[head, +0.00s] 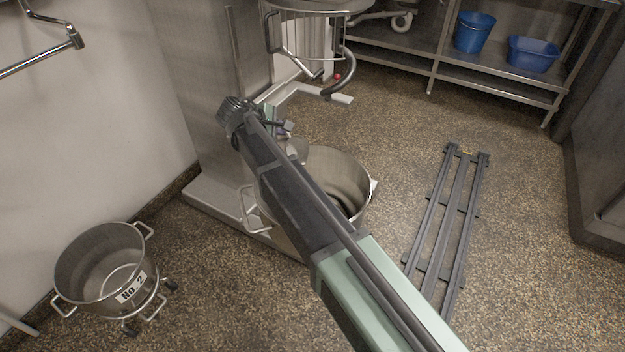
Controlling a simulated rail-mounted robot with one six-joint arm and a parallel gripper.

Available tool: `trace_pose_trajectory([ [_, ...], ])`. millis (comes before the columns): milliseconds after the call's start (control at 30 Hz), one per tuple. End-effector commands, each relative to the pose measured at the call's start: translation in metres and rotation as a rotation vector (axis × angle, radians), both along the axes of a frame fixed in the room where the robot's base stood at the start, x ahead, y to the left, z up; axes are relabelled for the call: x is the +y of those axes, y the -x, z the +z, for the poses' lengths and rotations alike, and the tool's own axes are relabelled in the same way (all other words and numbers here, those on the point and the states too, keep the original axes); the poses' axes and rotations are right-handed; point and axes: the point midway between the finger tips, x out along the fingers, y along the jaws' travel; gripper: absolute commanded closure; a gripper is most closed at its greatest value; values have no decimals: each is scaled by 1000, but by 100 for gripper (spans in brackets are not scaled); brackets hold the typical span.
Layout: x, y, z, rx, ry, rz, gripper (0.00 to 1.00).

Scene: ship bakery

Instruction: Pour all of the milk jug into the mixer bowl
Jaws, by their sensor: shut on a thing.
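The mixer bowl (350,168) is a large steel bowl with side handles, standing on the floor in front of the mixer column. My arm crosses over it and hides much of its left side. My gripper (284,127) is beyond the arm, above the bowl's back left rim, and mostly hidden. A small grey metal piece that looks like the milk jug (299,149) shows just below the gripper, at the bowl's rim. My gripper appears shut on it. The jug's tilt, its mouth and any milk cannot be made out. The bowl's inside shows a dark shape low down.
The mixer head with its wire guard (318,8) overhangs behind the bowl. A second steel bowl marked No. 2 (88,262) stands on a wheeled dolly at left. A dark slatted rack (455,210) lies on the floor at right. Blue tubs (474,33) sit on a steel shelf.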

Motion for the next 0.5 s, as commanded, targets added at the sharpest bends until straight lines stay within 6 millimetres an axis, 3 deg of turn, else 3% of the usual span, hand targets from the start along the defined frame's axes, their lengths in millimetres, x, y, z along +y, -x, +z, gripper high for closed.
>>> trace_pose_trajectory([
  [500, -15, 16, 25, -180, -173, -1, 100],
])
